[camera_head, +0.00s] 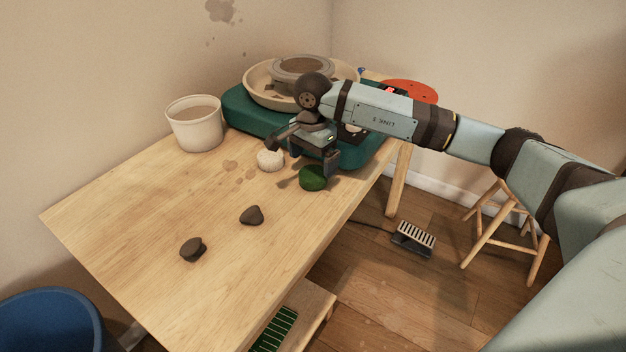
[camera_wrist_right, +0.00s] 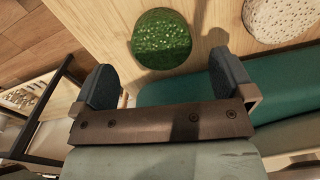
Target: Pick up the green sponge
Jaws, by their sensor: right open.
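The green sponge (camera_head: 313,178) is a small round pad lying on the wooden table near its right edge. In the right wrist view the sponge (camera_wrist_right: 161,39) shows textured and whole, just beyond the fingertips and roughly midway across the gap. My right gripper (camera_head: 318,160) is directly above and behind the sponge in the head view. Its two fingers (camera_wrist_right: 160,85) are spread apart with nothing between them. I cannot tell whether a finger touches the sponge. My left gripper is not in view.
A white speckled sponge (camera_head: 270,159) lies just left of the green one. The teal pottery wheel (camera_head: 240,107) stands behind. A white bucket (camera_head: 195,124) stands at the back left. Two dark lumps, one (camera_head: 251,215) and another (camera_head: 193,249), lie nearer. The front table is otherwise clear.

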